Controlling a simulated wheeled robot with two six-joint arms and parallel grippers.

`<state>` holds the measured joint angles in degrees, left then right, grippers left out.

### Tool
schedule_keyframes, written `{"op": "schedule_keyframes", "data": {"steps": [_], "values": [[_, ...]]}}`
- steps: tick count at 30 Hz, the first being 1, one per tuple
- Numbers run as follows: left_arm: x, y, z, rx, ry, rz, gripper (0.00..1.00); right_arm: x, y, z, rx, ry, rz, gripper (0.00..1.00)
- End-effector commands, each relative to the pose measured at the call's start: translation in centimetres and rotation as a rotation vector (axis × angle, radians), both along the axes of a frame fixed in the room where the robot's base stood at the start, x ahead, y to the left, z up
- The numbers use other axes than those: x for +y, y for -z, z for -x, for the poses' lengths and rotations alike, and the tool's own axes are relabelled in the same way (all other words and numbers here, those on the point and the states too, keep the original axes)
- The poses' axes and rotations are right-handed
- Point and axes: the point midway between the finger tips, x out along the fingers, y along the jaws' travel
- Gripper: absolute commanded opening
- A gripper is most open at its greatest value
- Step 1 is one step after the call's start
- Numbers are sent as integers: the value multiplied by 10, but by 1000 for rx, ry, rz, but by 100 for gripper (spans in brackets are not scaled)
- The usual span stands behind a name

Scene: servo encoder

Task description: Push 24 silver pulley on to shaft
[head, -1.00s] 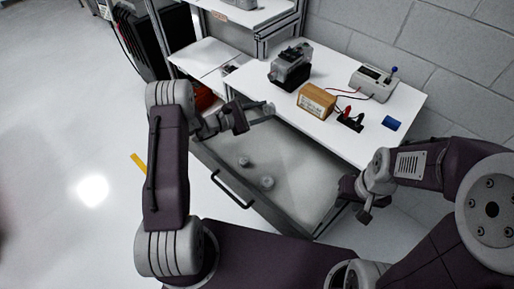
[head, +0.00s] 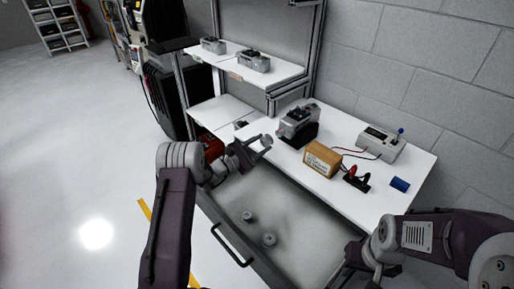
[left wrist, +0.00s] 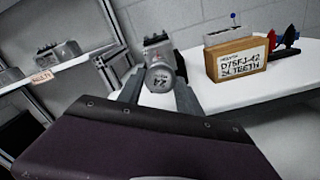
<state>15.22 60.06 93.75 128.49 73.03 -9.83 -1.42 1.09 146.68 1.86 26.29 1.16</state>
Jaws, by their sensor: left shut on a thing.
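The silver pulley (left wrist: 160,78) is marked 24 and sits between the fingers of my left gripper in the left wrist view. In the head view my left gripper (head: 258,147) is shut on the pulley (head: 266,140), holding it above the open drawer, near the table's front left edge. The grey and black servo unit (head: 297,125) stands on the table to the right of the pulley, apart from it. Its top shows behind the pulley in the left wrist view (left wrist: 157,41). Its shaft is not clear. My right gripper (head: 362,265) is low at the right; its fingers are unclear.
A labelled brown box (head: 322,159) stands right of the servo unit. Red and black clips (head: 357,180), a blue block (head: 400,184) and a grey meter (head: 381,143) are further right. The open drawer (head: 300,215) holds two silver round parts. A shelf (head: 275,75) rises behind.

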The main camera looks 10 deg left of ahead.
Motion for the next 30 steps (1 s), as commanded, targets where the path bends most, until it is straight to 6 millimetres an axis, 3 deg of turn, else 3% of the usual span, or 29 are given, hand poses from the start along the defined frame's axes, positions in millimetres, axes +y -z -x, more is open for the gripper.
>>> {"op": "schedule_keyframes", "data": {"steps": [15,30], "values": [[-20,0,-30,-1,1,0,0,0,3,0,0,0,0,34],[-24,1,-36,0,0,0,0,0,13,0,0,0,0,34]]}}
